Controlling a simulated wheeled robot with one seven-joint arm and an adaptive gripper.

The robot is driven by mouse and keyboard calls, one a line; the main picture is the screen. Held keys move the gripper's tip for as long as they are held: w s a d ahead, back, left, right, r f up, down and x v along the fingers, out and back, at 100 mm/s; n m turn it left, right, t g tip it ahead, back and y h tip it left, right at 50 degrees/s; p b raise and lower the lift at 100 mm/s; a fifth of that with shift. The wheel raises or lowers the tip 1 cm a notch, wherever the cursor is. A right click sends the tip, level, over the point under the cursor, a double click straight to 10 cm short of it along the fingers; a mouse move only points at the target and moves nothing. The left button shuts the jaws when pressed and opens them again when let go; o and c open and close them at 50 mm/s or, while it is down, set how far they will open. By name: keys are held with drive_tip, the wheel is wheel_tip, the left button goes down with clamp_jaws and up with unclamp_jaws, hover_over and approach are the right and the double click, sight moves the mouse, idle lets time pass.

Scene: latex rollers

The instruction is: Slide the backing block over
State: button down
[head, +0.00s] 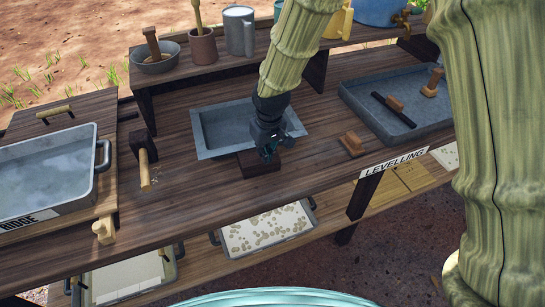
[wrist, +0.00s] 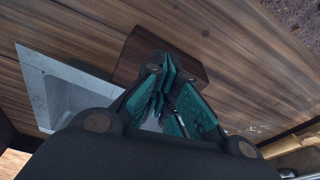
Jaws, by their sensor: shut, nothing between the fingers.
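A dark brown wooden block (head: 258,168), which looks like the backing block, lies flat on the bench at the front edge of a grey metal tray (head: 205,130). I cannot tell whether block and tray touch. My gripper (head: 270,153) is shut and empty, with its teal fingers pointing down at the block and hiding part of it. In the wrist view the block (wrist: 195,63) lies just beyond the closed fingertips (wrist: 165,70), and the tray (wrist: 65,90) is to the left. I cannot tell whether the fingertips touch the block.
A dark block with a wooden handle (head: 148,172) stands left of the tray. A small wooden block (head: 352,144) lies right. A large grey levelling tray (head: 400,112) holds tools. A water trough (head: 50,175) stands far left. A raised shelf (head: 175,78) runs behind.

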sight(255, 148)
drive_tip(key=w, duration=0.1)
drive_tip(key=w+a+p, duration=0.1)
drive_tip(key=w, duration=0.1)
drive_tip(key=w+a, duration=0.1)
drive_tip(key=shift+w+a+r, duration=0.15)
drive_tip(key=shift+w+a, duration=0.05)
drive_tip(key=shift+w, duration=0.15)
drive_tip(key=shift+s+f+p, duration=0.15)
drive_tip(key=shift+f+p, duration=0.15)
drive_tip(key=shift+f, duration=0.4)
drive_tip(key=shift+s+f, duration=0.1)
drive_tip(key=shift+f, duration=0.05)
